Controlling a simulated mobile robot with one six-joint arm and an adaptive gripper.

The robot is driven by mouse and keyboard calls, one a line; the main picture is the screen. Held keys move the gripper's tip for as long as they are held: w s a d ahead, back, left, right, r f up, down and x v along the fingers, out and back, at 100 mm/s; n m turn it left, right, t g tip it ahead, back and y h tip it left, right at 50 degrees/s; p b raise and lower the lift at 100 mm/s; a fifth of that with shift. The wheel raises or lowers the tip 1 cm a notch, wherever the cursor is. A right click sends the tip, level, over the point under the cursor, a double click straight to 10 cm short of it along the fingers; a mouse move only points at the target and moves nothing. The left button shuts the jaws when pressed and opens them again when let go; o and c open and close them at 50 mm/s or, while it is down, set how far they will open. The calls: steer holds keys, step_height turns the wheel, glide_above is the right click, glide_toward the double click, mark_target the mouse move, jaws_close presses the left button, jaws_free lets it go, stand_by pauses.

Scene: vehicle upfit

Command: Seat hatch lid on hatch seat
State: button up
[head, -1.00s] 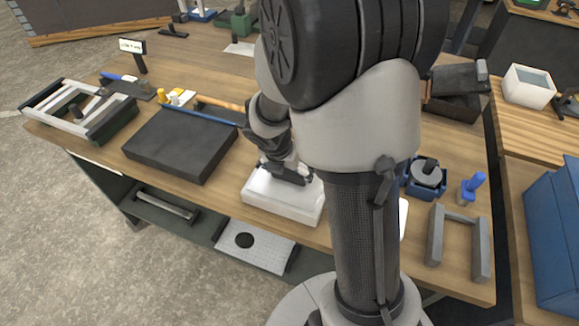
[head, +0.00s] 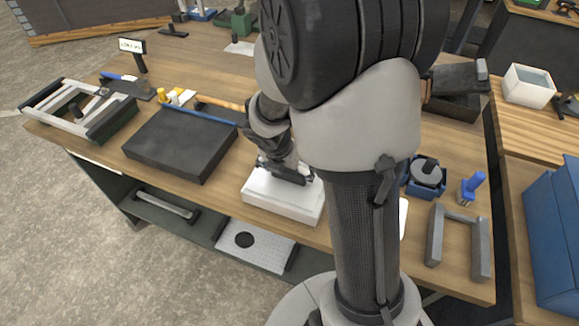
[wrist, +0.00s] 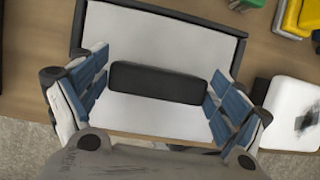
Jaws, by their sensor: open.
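The white hatch lid (wrist: 158,116) has a dark bar handle (wrist: 158,82) across its middle in the wrist view. In the head view a white block (head: 283,208), which seems to be this lid, lies near the table's front edge. My gripper (head: 290,176) is open just over it and partly hides its top. In the wrist view my gripper (wrist: 157,92) has its blue-padded fingers at the two ends of the handle; I cannot tell whether they touch it. A dark border (wrist: 165,10) shows along the far and right sides of the lid. I cannot clearly identify the hatch seat.
A dark slab (head: 180,143) lies left of the white block, with a blue bar and hammer behind it. A grey frame (head: 80,110) stands at far left. A blue holder (head: 424,178) and a grey U-shaped bracket (head: 457,238) are at right. My arm hides the table's middle.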

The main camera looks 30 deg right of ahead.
steer(key=shift+r, duration=0.2)
steer(key=shift+s+a+r+p, duration=0.15)
steer(key=shift+r+p, duration=0.2)
steer(key=shift+p, duration=0.2)
steer(key=shift+a+r+p, duration=0.1)
steer(key=shift+r+p, duration=0.2)
steer(key=shift+r, duration=0.05)
steer(key=shift+s+a+r+p, duration=0.2)
steer(key=shift+a+r+p, duration=0.05)
steer(key=shift+r+p, duration=0.4)
steer(key=shift+r, duration=0.1)
steer(key=shift+o, duration=0.4)
steer(key=shift+o, duration=0.8)
